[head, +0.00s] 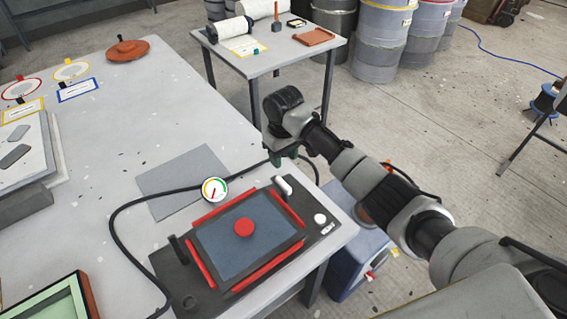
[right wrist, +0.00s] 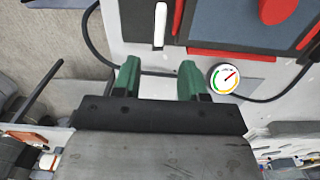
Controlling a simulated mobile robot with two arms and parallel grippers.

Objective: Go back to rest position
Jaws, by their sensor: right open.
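My right arm reaches in from the right in the head view. Its gripper (head: 283,152) is above the far right edge of the work table, pointing down and partly hidden by its wrist. In the right wrist view the two green fingers of this gripper (right wrist: 159,76) stand apart with nothing between them. A vacuum plate (head: 245,238) with red strips, a blue-grey sheet and a red knob (head: 244,227) lies nearer me on the table, apart from the gripper. My left gripper is not in view.
A pressure gauge (head: 214,190) and black hose lie beside the plate on the work table (head: 165,115). A blue machine (head: 357,250) stands on the floor under my right arm. A second table (head: 270,55) and drums (head: 380,40) stand further back.

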